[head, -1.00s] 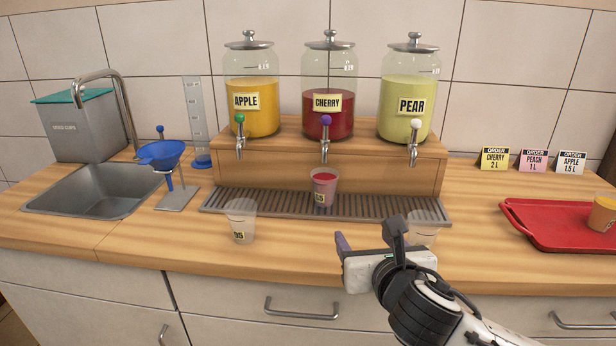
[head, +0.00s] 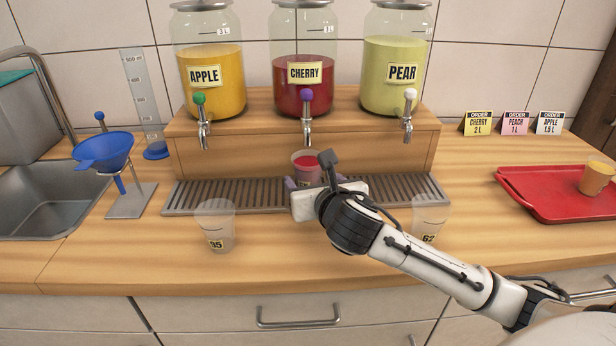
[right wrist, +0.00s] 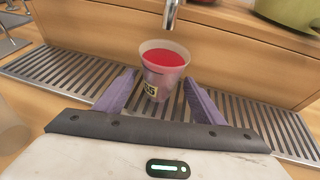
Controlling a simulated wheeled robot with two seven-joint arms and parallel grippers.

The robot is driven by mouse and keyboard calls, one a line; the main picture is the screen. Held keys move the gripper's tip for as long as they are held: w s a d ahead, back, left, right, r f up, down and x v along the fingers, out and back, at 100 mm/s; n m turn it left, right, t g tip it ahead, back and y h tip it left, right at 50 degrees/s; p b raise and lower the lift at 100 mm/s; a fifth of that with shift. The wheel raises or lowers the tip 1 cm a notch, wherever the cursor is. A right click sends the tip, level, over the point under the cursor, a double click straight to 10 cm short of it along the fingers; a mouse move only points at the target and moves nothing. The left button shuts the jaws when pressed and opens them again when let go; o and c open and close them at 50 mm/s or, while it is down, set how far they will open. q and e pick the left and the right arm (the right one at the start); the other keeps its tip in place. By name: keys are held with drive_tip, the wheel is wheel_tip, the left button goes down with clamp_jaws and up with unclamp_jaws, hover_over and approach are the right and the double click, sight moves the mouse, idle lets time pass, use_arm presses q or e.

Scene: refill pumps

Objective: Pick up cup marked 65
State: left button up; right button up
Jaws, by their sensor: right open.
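A clear cup filled with red liquid (head: 305,163) stands on the drip tray under the cherry tap. In the right wrist view this cup (right wrist: 163,66) is upright, and its small yellow label is only partly readable, seeming to end in 5. My right gripper (head: 314,182) is open in front of the cup, hiding its lower part in the head view. In the right wrist view the purple fingers (right wrist: 160,90) point at the cup, one to each side of its lower part. My left gripper is not in view.
An empty cup marked 95 (head: 215,226) stands front left, and one marked 62 (head: 429,216) front right, close to my right forearm. The cherry tap (head: 307,118) hangs above the red cup. A red tray (head: 540,203) holds an orange cup (head: 596,179). A blue funnel (head: 103,152) stands left.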

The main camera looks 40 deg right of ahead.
sight(311, 181)
drive_tip(key=shift+x, duration=1.5)
drive_tip(key=shift+r, duration=0.1)
drive_tip(key=c, duration=1.2)
drive_tip(key=shift+r, duration=0.1)
